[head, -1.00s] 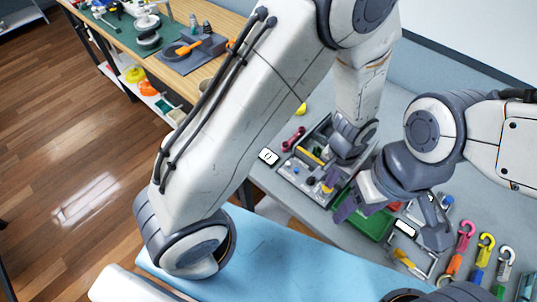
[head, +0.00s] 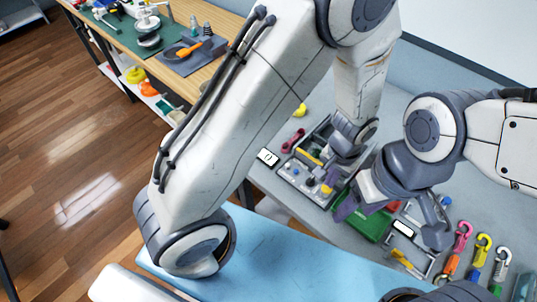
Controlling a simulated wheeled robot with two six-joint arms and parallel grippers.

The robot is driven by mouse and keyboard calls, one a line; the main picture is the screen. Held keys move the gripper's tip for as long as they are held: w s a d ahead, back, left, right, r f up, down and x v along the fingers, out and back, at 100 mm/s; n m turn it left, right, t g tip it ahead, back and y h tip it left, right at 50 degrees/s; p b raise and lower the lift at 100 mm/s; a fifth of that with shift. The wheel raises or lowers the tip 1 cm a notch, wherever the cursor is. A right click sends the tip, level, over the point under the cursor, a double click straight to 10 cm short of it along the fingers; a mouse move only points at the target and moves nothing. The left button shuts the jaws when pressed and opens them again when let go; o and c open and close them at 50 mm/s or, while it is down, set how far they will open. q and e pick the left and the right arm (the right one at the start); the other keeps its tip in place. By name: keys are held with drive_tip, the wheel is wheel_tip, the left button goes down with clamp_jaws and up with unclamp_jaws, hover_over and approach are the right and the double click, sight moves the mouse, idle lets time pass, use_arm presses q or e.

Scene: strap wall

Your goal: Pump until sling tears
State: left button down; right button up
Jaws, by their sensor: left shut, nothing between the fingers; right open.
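A grey boxy unit (head: 291,173) with a yellow bar, knobs and small buttons sits on the grey bench; it may be the pump. My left gripper (head: 333,176) is shut and empty, pointing down over the unit's right part. My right gripper (head: 346,209) is open and empty, just below and right of it, by the green tray (head: 370,226). A white display reading 0 (head: 268,157) stands left of the unit. I cannot make out the sling; my arms cover part of the area.
Pink (head: 463,236), yellow (head: 482,245) and white (head: 502,258) hooks lie in a row at the right. A second display (head: 403,228) and a grey frame (head: 423,268) lie near the front edge. A wooden bench (head: 228,22) with tools stands at the upper left.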

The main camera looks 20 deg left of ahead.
use_arm(q)
drive_tip(key=shift+r+p, duration=1.85)
drive_tip(key=shift+r, duration=0.6)
drive_tip(key=shift+f, duration=0.1)
drive_tip(key=c, duration=1.4)
unclamp_jaws()
drive_tip(key=shift+c, duration=0.2)
wheel_tip(320, 180, up, 6)
drive_tip(key=p, duration=0.5)
